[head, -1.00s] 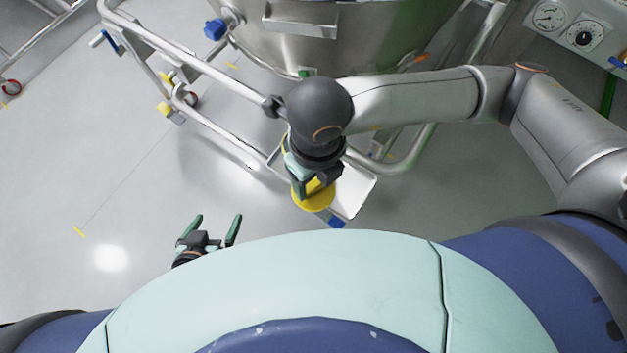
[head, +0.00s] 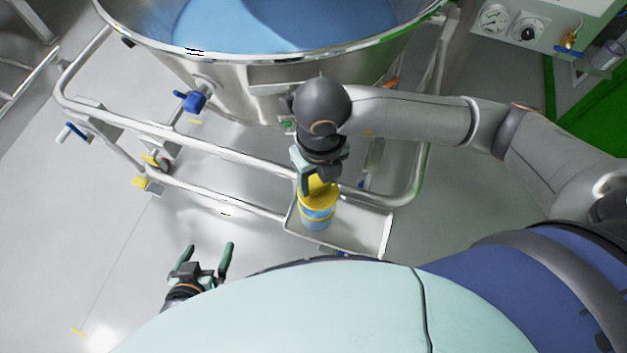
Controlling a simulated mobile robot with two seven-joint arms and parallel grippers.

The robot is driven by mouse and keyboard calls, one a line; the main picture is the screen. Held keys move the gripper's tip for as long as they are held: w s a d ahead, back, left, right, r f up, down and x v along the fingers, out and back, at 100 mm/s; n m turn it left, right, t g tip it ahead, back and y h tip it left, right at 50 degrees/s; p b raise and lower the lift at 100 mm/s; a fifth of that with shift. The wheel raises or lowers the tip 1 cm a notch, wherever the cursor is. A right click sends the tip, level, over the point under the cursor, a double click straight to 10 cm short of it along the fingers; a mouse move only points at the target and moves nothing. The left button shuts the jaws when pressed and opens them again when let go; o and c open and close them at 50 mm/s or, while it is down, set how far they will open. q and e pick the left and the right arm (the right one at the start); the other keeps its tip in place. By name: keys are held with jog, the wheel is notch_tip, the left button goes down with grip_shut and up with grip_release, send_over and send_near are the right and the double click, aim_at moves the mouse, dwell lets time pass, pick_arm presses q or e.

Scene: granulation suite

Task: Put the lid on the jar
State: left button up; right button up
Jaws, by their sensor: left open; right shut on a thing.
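My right gripper (head: 318,184) points down and is shut on the yellow lid (head: 323,203). The blue jar (head: 317,223) stands upright on a metal tray (head: 362,228), directly below the lid in the head view. The lid hides the jar's mouth, and I cannot tell whether the lid touches or is seated on the rim. My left gripper (head: 200,262) is open and empty at the lower left, well apart from the jar.
A large steel vessel (head: 240,75) with blue contents stands behind the tray. Its tubular frame (head: 180,147) runs along the left and around the tray. A gauge panel (head: 535,22) is at the top right.

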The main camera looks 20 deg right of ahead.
aim_at(318, 192)
pick_arm(q)
jog(key=shift+w+a, duration=0.15)
jog(key=shift+w, duration=0.2)
pick_arm(e)
jog(key=shift+w+f, duration=0.1)
jog(key=shift+w, duration=0.15)
pick_arm(q)
jog(key=shift+f+b, duration=1.6)
jog(key=shift+b, duration=0.1)
pick_arm(e)
jog(key=shift+f, duration=2.3)
pick_arm(q)
jog(key=shift+f+b, duration=1.05)
jog(key=shift+f, duration=0.05)
pick_arm(e)
jog(key=shift+f, duration=1.05)
jog(key=o, duration=1.4)
pick_arm(q)
jog(key=shift+r+p, duration=0.45)
jog(key=shift+r, duration=0.05)
pick_arm(e)
notch_tip(318, 192, up, 13)
jog(key=shift+f, duration=0.2)
pick_arm(q)
jog(key=shift+s, duration=0.2)
pick_arm(e)
jog(key=shift+s, duration=0.15)
